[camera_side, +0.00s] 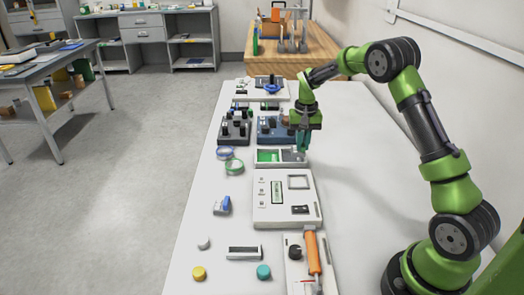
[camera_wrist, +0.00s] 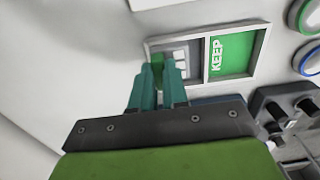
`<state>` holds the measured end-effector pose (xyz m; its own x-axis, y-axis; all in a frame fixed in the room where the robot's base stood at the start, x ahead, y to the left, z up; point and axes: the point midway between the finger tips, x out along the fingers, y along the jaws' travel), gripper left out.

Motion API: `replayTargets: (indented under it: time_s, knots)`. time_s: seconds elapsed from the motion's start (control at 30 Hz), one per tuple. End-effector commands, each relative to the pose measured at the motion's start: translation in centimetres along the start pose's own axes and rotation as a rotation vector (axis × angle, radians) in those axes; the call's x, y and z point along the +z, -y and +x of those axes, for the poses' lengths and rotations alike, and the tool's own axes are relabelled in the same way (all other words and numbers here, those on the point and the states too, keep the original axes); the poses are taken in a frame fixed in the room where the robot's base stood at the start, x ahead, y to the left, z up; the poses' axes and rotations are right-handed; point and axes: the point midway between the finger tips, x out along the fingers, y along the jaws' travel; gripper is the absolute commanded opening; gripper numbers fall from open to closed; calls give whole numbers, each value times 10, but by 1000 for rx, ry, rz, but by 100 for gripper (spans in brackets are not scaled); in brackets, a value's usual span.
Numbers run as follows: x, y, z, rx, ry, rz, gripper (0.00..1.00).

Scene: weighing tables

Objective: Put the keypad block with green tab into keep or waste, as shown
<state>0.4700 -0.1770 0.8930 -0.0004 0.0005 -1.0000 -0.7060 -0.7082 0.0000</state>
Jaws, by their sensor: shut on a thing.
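My gripper (camera_wrist: 159,78) is shut on the green tab (camera_wrist: 157,60) of the keypad block (camera_wrist: 180,62), which shows pale keys beside the fingers. The block is at the compartment beside the green KEEP compartment (camera_wrist: 232,52) of a framed tray (camera_wrist: 206,60). I cannot tell whether it rests on the floor there or hangs just above it. That compartment's label is hidden. In the side view my gripper (camera_side: 303,143) points down at the right end of the tray (camera_side: 281,164), with the green compartment (camera_side: 267,156) to its left; the block is hardly visible there.
A blue box (camera_side: 273,135) and a dark grey box (camera_side: 235,132) with black knobs stand just behind the tray. Green (camera_side: 233,167) and blue (camera_side: 224,153) rings lie left. A white panel (camera_side: 285,215) lies in front. Bare table lies to the right.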

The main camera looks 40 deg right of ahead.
Motion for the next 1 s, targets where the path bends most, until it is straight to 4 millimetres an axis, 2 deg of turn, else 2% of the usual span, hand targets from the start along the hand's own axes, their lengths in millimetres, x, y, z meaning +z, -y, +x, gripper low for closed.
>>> replayTargets:
  time_s: [0.1,0.23,0.37,0.6,0.97,1.0]
  knots:
    - [-17,7,2,-1,-1,1,0]
    - [-26,11,3,0,-1,1,0]
    - [-28,12,7,0,1,1,0]
    - [-27,12,37,0,1,2,0]
    - [-27,12,41,0,0,1,0]
    - [-27,12,42,0,0,1,15]
